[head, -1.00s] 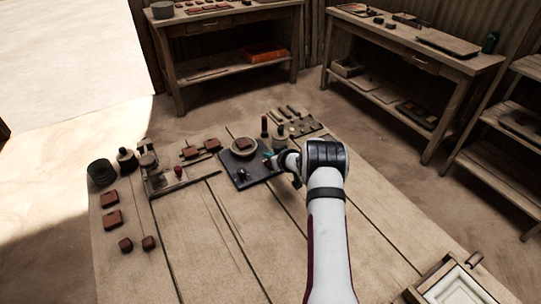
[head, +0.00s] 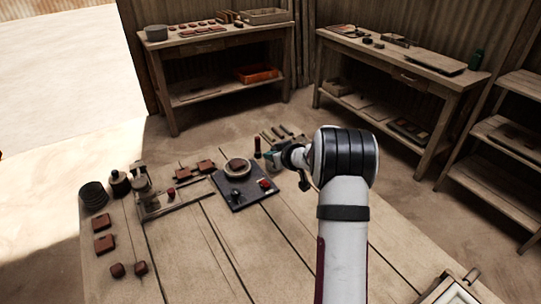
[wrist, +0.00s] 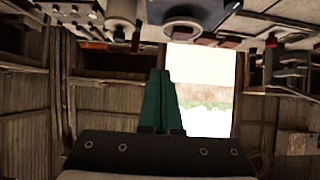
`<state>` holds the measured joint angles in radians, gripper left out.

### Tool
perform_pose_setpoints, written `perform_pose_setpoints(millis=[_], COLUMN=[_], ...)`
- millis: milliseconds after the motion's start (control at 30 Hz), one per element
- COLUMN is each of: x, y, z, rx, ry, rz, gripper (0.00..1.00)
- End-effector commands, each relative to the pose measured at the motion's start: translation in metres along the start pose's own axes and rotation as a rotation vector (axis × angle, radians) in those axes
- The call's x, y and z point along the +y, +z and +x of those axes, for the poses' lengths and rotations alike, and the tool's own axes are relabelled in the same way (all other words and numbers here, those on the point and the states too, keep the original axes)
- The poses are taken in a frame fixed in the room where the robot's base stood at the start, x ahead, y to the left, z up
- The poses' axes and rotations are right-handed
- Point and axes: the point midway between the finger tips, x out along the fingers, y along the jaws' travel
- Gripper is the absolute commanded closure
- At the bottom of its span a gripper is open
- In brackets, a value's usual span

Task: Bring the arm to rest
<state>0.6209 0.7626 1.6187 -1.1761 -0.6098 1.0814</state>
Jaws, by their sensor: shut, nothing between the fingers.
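My gripper (head: 270,160) is held above the far right part of the workbench, beyond the dark plate with the round dish. In the wrist view its two green fingers (wrist: 160,75) are together with nothing between them. The wrist picture is upside down, with the bench along its top edge. My white arm hides part of the right side of the bench in the head view.
The wooden workbench (head: 190,265) holds a dark plate (head: 235,199) with a round dish (head: 236,169), a small press (head: 142,178) and several red-brown tiles. A framed tray (head: 450,294) is at the lower right. Side tables (head: 415,72) stand behind. The bench's front middle is clear.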

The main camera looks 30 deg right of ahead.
Motion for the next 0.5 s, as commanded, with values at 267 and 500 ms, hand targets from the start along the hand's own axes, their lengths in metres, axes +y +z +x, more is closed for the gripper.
perform_pose_setpoints(millis=[267, 500], x=[0.000, -0.039], y=[0.000, -0.042], z=[0.000, -0.096], rx=[0.000, -0.123], ry=[0.001, 0.330], rz=[0.000, 0.121], gripper=[1.00, 1.00])
